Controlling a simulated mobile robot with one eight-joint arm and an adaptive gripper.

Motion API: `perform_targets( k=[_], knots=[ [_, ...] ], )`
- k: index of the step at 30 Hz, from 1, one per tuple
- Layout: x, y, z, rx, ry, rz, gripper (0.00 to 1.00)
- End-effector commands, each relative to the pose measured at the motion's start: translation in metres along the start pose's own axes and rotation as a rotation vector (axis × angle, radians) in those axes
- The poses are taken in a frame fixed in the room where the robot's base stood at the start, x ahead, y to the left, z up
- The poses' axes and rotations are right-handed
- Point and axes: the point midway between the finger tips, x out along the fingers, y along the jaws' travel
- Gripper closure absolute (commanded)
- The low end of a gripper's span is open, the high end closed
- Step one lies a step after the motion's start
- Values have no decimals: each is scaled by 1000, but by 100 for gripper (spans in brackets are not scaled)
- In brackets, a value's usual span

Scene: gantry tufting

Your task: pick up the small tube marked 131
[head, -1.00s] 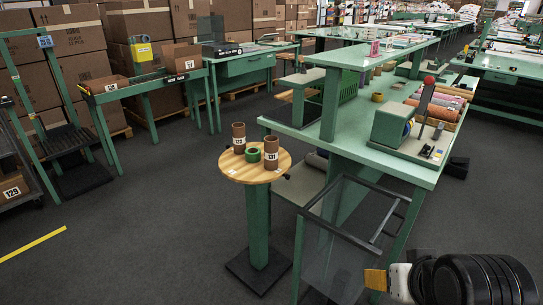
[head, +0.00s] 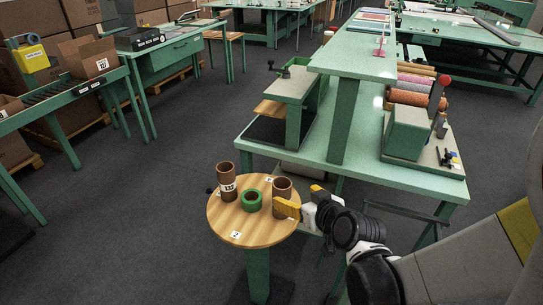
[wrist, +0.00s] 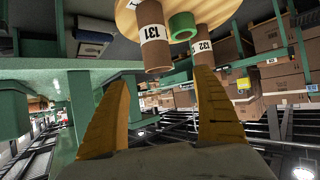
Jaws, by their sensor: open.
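The small brown cardboard tube marked 131 (wrist: 151,30) stands on the round wooden table; in the wrist view it hangs upside down from the top edge, its label readable. In the head view it is the right tube (head: 281,186), its label not seen. My gripper (head: 303,198) is open and empty, its yellow fingers close to that tube's right side. In the wrist view my gripper (wrist: 160,82) has its fingers spread, with the tube ahead between their tips. I cannot tell whether a finger touches it.
A green ring (head: 251,200) stands just left of the tube, and the tube marked 132 (head: 227,183) stands farther left. A green workbench (head: 300,148) is close behind, with a raised shelf.

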Motion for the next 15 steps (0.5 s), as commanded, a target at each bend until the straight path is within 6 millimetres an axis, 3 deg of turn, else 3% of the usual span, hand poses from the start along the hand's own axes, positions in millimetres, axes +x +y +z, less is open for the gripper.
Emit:
perform_targets(
  k=[5, 15],
  knots=[
    [12, -2, 1, -6, 11, -4, 22],
    [60, -2, 0, -6, 9, -4, 22]
  ],
)
